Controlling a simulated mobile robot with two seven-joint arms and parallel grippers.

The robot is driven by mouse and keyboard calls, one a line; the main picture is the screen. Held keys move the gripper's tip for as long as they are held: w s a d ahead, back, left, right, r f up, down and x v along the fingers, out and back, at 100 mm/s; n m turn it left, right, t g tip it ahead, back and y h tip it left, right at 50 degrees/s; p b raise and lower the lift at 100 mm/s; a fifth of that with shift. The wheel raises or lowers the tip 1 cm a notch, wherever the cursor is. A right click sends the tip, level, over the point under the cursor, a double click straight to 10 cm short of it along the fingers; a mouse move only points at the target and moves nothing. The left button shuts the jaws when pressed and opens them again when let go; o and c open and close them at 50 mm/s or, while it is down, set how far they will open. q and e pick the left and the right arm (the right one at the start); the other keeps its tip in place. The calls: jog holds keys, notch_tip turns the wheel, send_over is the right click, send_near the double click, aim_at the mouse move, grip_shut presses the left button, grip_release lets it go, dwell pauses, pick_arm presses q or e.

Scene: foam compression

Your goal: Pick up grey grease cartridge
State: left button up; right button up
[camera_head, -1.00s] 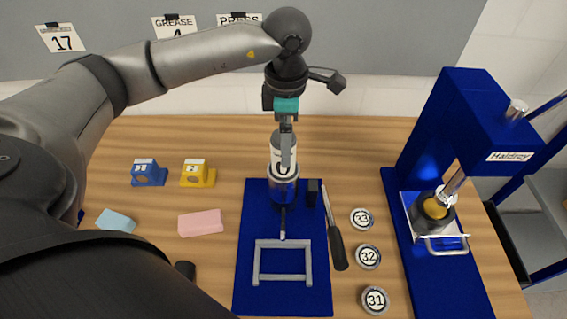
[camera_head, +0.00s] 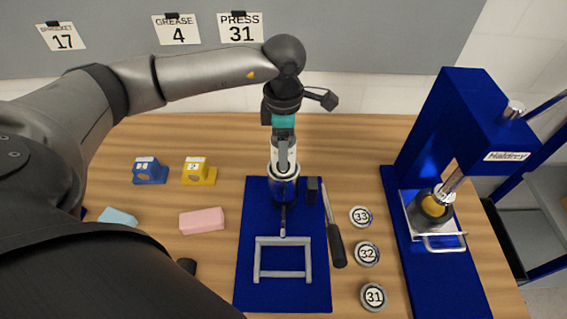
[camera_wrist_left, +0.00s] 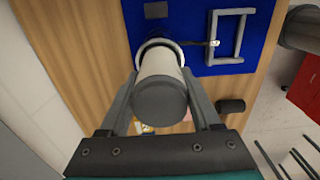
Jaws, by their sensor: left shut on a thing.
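The grease cartridge (camera_wrist_left: 160,95) shows in the left wrist view as a pale cylinder with a dark grey end, between the two fingers. In the head view its light body (camera_head: 274,168) is partly hidden by my gripper and stands upright at a silver-and-blue ring-shaped holder (camera_head: 284,190) on the blue mat (camera_head: 253,212). My left gripper (camera_head: 284,160) comes down from above and is shut on the cartridge. I cannot tell whether the cartridge's lower end is clear of the holder. My right gripper is in neither view.
A grey frame (camera_head: 283,276) and a black-handled tool (camera_head: 336,245) lie in front. Discs 33 (camera_head: 360,216), 32 (camera_head: 367,254) and 31 (camera_head: 374,296) are to the right, before the blue press (camera_head: 425,130).

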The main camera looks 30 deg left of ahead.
pick_arm(q)
grip_shut()
dwell(0.4)
